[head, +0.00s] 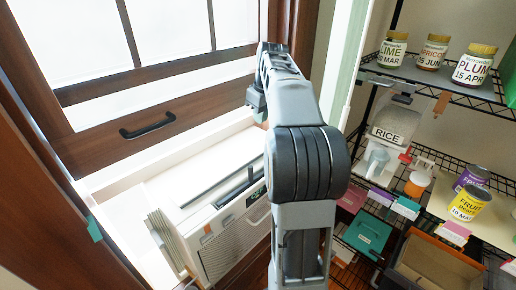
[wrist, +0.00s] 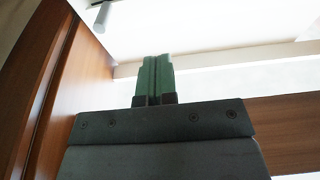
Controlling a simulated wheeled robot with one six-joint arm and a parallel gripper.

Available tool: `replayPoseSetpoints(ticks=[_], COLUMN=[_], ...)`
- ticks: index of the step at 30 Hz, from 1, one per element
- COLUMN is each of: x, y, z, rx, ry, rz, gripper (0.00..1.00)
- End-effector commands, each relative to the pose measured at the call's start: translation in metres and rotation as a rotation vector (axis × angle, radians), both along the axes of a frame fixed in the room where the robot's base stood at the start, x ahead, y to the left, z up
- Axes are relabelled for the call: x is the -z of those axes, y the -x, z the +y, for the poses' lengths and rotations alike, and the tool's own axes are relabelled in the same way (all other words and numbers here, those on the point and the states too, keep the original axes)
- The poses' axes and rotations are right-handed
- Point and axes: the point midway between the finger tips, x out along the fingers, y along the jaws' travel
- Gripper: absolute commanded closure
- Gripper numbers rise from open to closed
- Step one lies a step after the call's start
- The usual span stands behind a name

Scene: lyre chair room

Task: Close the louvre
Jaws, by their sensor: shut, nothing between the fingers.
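The louvre looks to be the dark flap (head: 238,188) on the upper front of the white air conditioner (head: 200,190), which stands below the window in the head view. The flap appears tilted up from its slot; my arm hides its right part. My gripper (wrist: 155,65) shows in the wrist view with its green fingers together and nothing between them. In the head view the arm reaches up toward the window frame, well above the flap, and the fingertips cannot be made out. I cannot identify the louvre in the wrist view.
A wooden window sash (head: 150,110) with a black handle (head: 148,125) is behind the air conditioner. A wire shelf (head: 440,88) with jars, boxes and a rice container (head: 392,125) stands at right. Wood framing (wrist: 60,90) is at left in the wrist view.

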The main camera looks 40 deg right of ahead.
Motion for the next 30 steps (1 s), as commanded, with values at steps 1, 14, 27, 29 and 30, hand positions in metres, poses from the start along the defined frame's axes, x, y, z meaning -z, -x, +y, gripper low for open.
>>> replayPoseSetpoints(ticks=[1, 14, 27, 29, 30], x=[0.008, 0.085, 0.125, 0.126, 0.127], y=[-0.001, -0.018, -0.012, -0.012, -0.012], z=[0.0, 0.004, 0.003, 0.003, 0.003], rx=[-0.001, 0.0, 0.0, 0.0, 0.0], ry=[-0.002, -0.001, 0.0, 0.0, 0.0], rz=[0.003, 0.003, 0.0, 0.001, 0.001], gripper=[1.0, 1.0, 1.0, 1.0, 1.0])
